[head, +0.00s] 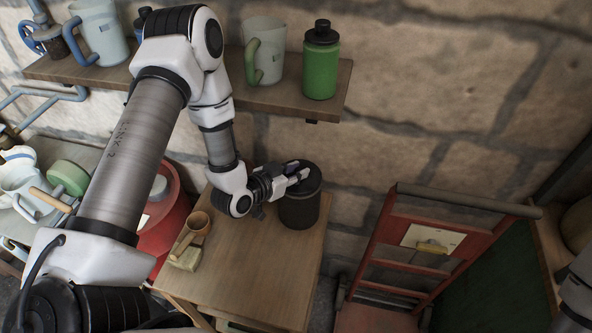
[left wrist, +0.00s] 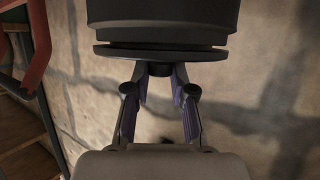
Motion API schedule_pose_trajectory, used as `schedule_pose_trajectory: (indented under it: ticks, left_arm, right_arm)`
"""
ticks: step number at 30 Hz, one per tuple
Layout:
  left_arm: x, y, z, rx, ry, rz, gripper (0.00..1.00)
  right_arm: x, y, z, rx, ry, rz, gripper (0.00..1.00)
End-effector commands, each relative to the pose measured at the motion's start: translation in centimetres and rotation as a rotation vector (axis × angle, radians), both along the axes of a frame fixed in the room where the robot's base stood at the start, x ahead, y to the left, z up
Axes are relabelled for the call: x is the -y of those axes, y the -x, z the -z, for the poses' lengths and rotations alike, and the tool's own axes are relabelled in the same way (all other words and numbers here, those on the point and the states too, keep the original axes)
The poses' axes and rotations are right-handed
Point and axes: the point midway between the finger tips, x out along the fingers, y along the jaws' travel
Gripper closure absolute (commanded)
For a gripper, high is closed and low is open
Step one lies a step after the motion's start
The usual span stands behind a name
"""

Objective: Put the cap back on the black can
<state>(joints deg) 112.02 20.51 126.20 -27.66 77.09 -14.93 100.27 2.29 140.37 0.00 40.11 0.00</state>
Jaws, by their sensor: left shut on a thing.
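The black can (head: 299,210) stands upright at the back right of the wooden table; it also shows at the top of the left wrist view (left wrist: 160,12). The dark cap (left wrist: 160,53) is a wide flat disc with a small knob, lined up with the can's end. My left gripper (head: 299,174) is at the can's top, its fingers (left wrist: 160,74) shut on the cap's knob. The cap is at or very close to the can's rim; I cannot tell whether it is fully seated. My right gripper is out of view.
A shelf (head: 275,97) above holds mugs and a green bottle (head: 320,62). A red hand truck (head: 420,245) stands at the right.

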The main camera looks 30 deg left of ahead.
Motion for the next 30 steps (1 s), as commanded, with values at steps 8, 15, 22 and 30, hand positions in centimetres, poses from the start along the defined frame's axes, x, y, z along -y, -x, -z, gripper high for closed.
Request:
schedule_pose_trajectory:
  ticks: [8,15,22,30]
  left_arm:
    - [0.0,0.0,0.2,0.000,0.000,0.000,0.47]
    - [0.0,0.1,0.2,0.000,0.000,0.000,0.47]
    - [-0.9,3.0,-1.1,-0.002,0.006,-0.006,0.47]
    - [-1.7,6.6,-2.6,-0.001,0.002,-0.002,0.47]
  right_arm:
    - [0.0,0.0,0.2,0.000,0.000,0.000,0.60]
    - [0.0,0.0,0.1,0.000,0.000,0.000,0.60]
    - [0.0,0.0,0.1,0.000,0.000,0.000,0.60]
    - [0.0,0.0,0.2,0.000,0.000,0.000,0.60]
